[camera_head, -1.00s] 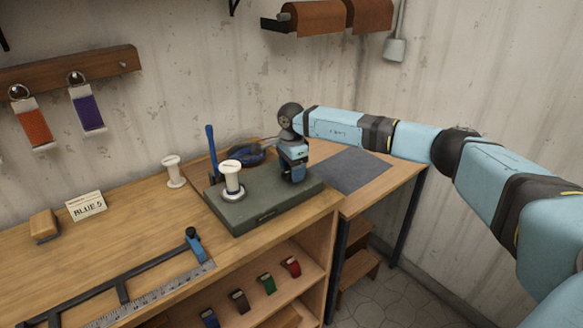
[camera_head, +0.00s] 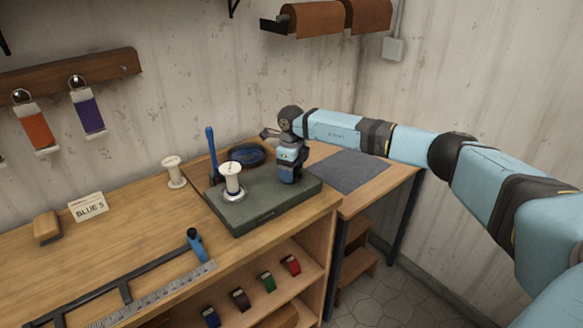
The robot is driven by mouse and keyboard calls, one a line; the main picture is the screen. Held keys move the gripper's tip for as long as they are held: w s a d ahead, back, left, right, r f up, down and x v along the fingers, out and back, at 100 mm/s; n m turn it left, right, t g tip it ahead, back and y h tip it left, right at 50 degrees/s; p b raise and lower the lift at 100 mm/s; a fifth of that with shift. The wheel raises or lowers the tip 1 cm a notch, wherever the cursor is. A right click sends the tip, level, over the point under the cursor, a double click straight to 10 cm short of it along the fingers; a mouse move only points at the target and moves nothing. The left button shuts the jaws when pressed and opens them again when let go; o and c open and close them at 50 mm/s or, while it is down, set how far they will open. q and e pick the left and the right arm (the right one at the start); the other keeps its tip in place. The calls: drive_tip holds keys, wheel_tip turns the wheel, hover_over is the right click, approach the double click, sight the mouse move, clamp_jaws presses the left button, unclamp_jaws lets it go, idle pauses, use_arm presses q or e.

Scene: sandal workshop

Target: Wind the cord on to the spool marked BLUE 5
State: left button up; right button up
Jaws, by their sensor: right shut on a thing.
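A white spool (camera_head: 233,181) stands upright on a dark green base (camera_head: 262,211) with a blue-handled lever (camera_head: 211,142) at its back left. I cannot make out any cord on this spool. A dark blue coil (camera_head: 246,155), perhaps the cord, lies behind the spool. A card marked BLUE 5 (camera_head: 88,207) stands on the bench at left. My right gripper (camera_head: 288,178) points down over the base's right part, to the right of the spool. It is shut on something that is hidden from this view. My left gripper is not in view.
A second white spool (camera_head: 174,172) stands on the bench left of the base. A wooden block (camera_head: 46,227) and a ruler with a blue-handled bar (camera_head: 160,264) lie further left and in front. A grey mat (camera_head: 349,169) lies clear on the side table.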

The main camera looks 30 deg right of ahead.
drive_tip(key=m, duration=0.2)
drive_tip(key=shift+r+m+p, duration=0.2)
drive_tip(key=shift+m+p, duration=0.15)
drive_tip(key=shift+m, duration=0.05)
drive_tip(key=m+p, duration=0.1)
drive_tip(key=m, duration=0.3)
drive_tip(key=shift+m, duration=0.3)
drive_tip(key=m+p, duration=0.2)
drive_tip(key=m, duration=0.2)
drive_tip(key=shift+s+m, duration=0.1)
drive_tip(key=shift+m, duration=0.2)
drive_tip(key=m+p, duration=0.1)
drive_tip(key=m, duration=0.1)
drive_tip(key=shift+m, duration=0.3)
drive_tip(key=m+p, duration=0.2)
drive_tip(key=m, duration=0.2)
drive_tip(key=shift+m, duration=0.3)
drive_tip(key=m+p, duration=0.1)
drive_tip(key=m, duration=0.1)
drive_tip(key=shift+s+a+m, duration=0.1)
drive_tip(key=shift+m, duration=0.3)
drive_tip(key=m+p, duration=0.1)
drive_tip(key=m, duration=0.1)
drive_tip(key=shift+m+p, duration=0.3)
drive_tip(key=shift+p, duration=0.1)
drive_tip(key=shift+m+p, duration=0.65)
drive_tip(key=shift+m, duration=0.55)
drive_tip(key=shift+m+p, duration=0.55)
drive_tip(key=shift+m, duration=0.45)
